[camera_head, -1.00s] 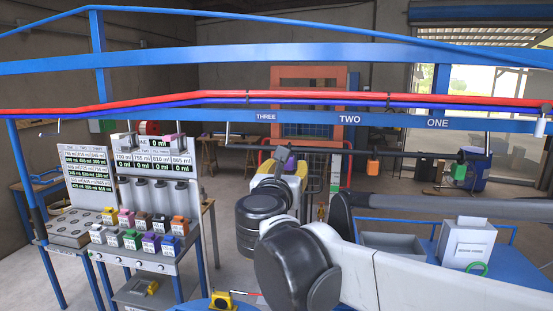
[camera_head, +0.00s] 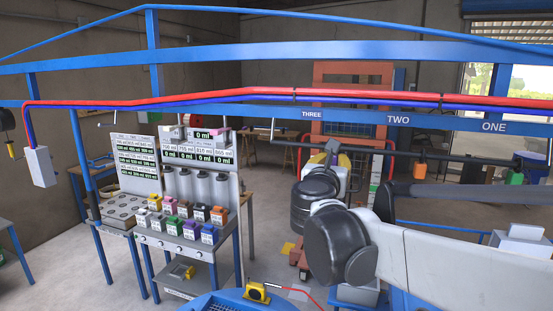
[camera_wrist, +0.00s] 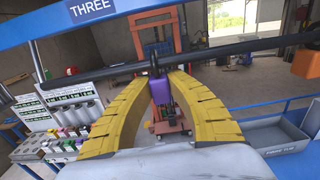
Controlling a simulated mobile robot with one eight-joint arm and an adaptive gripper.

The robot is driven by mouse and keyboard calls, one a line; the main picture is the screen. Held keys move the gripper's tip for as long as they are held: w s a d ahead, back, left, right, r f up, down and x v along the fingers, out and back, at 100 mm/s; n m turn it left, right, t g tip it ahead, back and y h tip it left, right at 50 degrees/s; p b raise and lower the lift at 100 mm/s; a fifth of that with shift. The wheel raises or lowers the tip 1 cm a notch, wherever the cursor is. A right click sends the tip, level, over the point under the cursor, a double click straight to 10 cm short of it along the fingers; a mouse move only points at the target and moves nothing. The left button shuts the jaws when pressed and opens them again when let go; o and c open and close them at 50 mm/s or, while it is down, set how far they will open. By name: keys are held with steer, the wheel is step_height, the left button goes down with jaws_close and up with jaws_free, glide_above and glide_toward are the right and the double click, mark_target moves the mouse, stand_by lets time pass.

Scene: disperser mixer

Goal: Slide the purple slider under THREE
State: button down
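The purple slider (camera_wrist: 160,92) hangs on the dark horizontal rail (camera_wrist: 85,79) and sits between the yellow fingers of my gripper (camera_wrist: 161,76) in the wrist view. Both fingertips close in on its sides, and it looks held. The THREE label (camera_wrist: 90,8) is on the blue beam, up and left of the slider. In the head view the THREE label (camera_head: 312,114) is slightly left of my gripper (camera_head: 334,157), and the slider is mostly hidden by my arm.
An orange slider (camera_head: 420,170) and a green slider (camera_head: 517,177) hang farther right on the rail, towards TWO (camera_head: 398,119) and ONE (camera_head: 494,126). The dispenser stand (camera_head: 196,190) with coloured boxes is at left. The rail's left end is bare.

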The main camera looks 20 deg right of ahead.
steer(key=w+a+b, duration=0.1)
steer(key=w+a, duration=0.2)
steer(key=a, duration=0.2)
steer(key=shift+w, duration=0.25)
steer(key=shift+d, duration=0.1)
steer(key=c, duration=1.3)
jaws_free()
steer(key=shift+o, duration=0.2)
steer(key=v, duration=1.2)
